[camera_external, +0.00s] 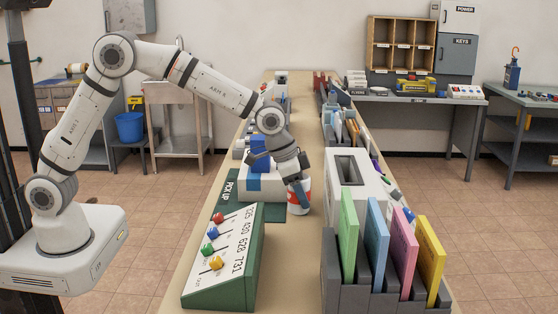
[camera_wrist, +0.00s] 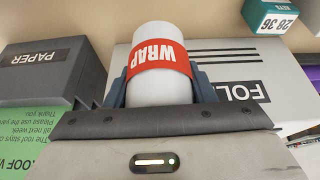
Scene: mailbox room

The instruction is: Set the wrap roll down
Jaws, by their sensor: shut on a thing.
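The wrap roll is a white cylinder with a red band marked WRAP. In the wrist view the wrap roll (camera_wrist: 160,68) sits between the two blue-grey fingers of my gripper (camera_wrist: 160,88), which are shut on it. In the external view the wrap roll (camera_external: 296,207) is partly hidden behind my gripper (camera_external: 299,190), low over the long counter (camera_external: 281,260). It looks upright, beside the green PICK UP mat (camera_external: 228,190). I cannot tell whether its base touches the counter.
A white box with a blue stripe (camera_external: 262,183) stands left of the roll. A sloped panel with coloured knobs (camera_external: 226,255) is in front. A pale slotted box (camera_external: 352,185) and coloured folders (camera_external: 377,235) stand right. The wrist view shows a grey PAPER box (camera_wrist: 45,75).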

